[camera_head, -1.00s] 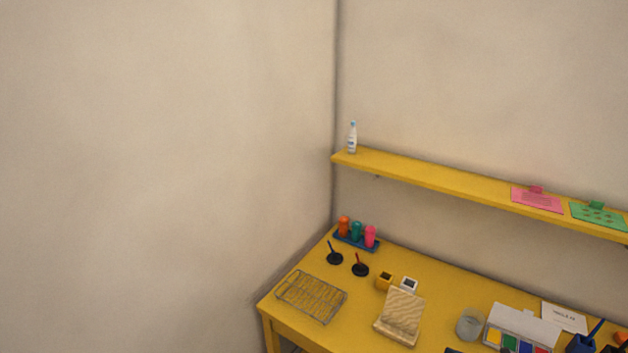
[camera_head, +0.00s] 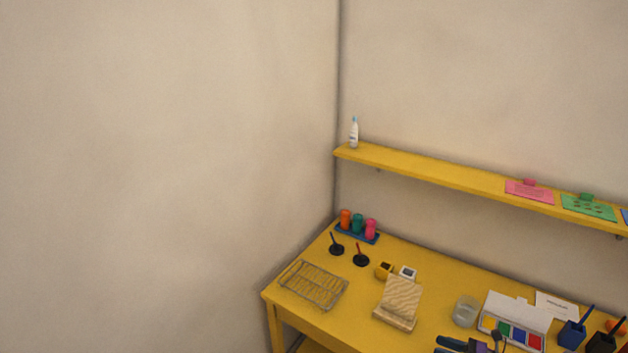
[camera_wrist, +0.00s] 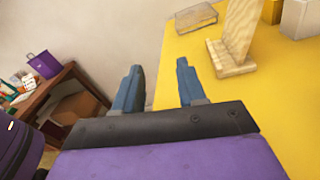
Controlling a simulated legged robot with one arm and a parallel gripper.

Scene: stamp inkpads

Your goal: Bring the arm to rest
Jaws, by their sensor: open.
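My gripper (camera_wrist: 158,90) shows in the wrist view with its two blue fingers apart and nothing between them. In that view it is over the near edge of the yellow table (camera_wrist: 208,75), close to a wooden stand (camera_wrist: 238,35).
A yellow shelf (camera_head: 440,180) runs above. A brown desk (camera_wrist: 65,95) stands left in the wrist view.

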